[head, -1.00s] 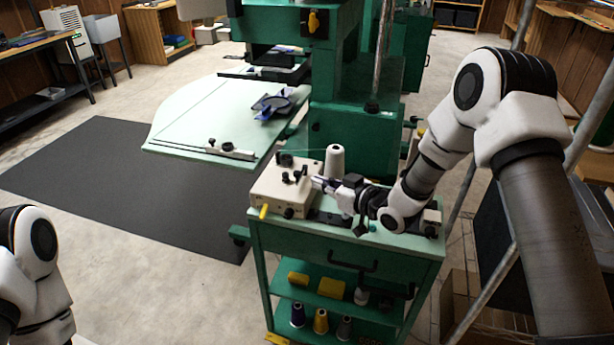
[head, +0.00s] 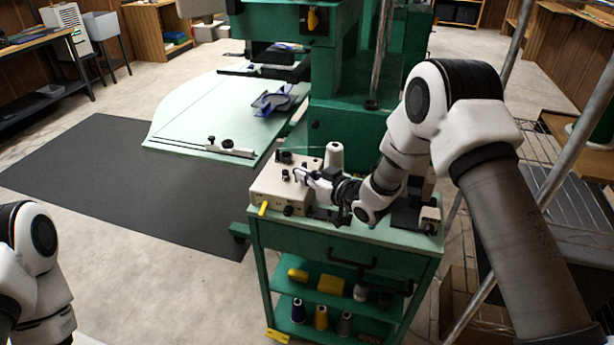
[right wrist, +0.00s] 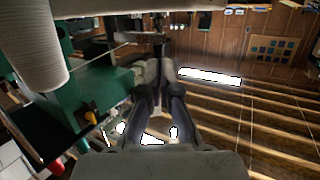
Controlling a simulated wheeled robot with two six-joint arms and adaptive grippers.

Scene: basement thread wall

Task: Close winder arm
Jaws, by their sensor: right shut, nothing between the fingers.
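The winder, a cream box (head: 268,187) with black knobs and a yellow lever (head: 263,208), stands at the left of the green cart's top in the head view. Its small winder arm is hard to tell from the dark fittings on the box. My right gripper (head: 302,174) is at the right side of these fittings, low over the box, shut and empty. I cannot tell whether it touches them. In the right wrist view its two fingers (right wrist: 160,66) are together with nothing between them. My left arm shows at the lower left; its gripper is out of view.
A white thread cone (head: 334,156) stands behind my right gripper; it is large at upper left in the right wrist view (right wrist: 36,45). A thin thread runs from it. The green machine with its pale table (head: 200,113) is behind. Cart shelves hold cones and yellow boxes.

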